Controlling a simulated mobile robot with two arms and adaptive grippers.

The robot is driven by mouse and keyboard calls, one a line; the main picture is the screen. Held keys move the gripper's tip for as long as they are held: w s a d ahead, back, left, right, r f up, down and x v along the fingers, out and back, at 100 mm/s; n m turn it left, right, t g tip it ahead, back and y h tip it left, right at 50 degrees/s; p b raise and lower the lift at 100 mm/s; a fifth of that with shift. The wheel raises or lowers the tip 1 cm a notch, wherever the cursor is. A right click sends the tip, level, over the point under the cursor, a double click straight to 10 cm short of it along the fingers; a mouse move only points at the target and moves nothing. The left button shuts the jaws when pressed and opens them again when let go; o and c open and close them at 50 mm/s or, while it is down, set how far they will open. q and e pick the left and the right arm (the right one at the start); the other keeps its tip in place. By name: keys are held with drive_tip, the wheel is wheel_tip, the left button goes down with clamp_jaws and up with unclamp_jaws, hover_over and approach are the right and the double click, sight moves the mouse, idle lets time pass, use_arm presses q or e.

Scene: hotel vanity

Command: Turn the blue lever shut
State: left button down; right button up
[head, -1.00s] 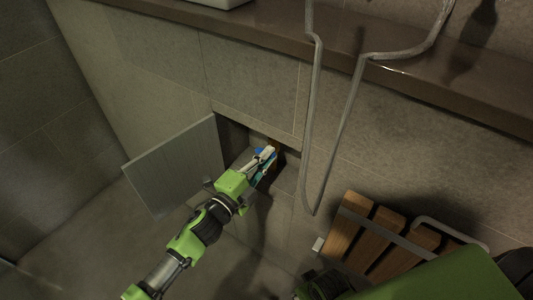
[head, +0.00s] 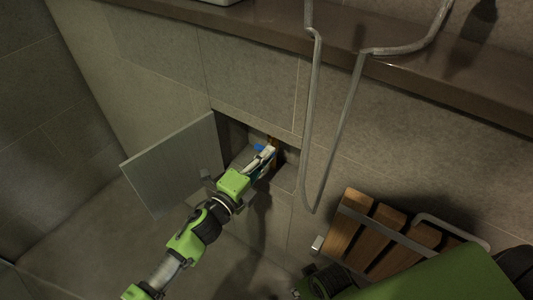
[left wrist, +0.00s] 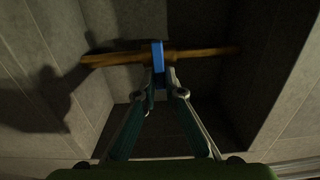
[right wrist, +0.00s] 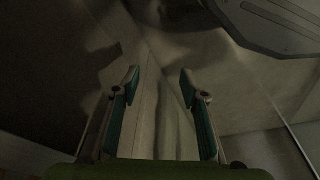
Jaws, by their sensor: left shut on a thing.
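The blue lever (left wrist: 157,57) sits on a brown pipe (left wrist: 205,53) inside a wall recess. In the left wrist view it appears as a narrow blue bar crossing the pipe. My left gripper (left wrist: 163,92) is shut on the lever, with its fingertips at the lever's near end. In the head view my left gripper (head: 268,152) reaches into the recess. A bit of the blue lever (head: 259,148) shows beside the fingers, and the rest is hidden. My right gripper (right wrist: 160,80) is open and empty, away from the recess.
A grey panel door (head: 175,165) stands open left of the recess. The recess walls (left wrist: 95,90) are close on both sides of my left gripper. A bent metal rail (head: 312,120) hangs to the right. A slatted wooden seat (head: 385,232) is at lower right.

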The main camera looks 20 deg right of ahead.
use_arm(q)
drive_tip(key=c, duration=2.1)
unclamp_jaws()
drive_tip(key=shift+w+a+r, duration=0.15)
drive_tip(key=shift+c, duration=0.2)
drive_tip(key=v, duration=1.2)
use_arm(e)
drive_tip(key=shift+f, duration=0.45)
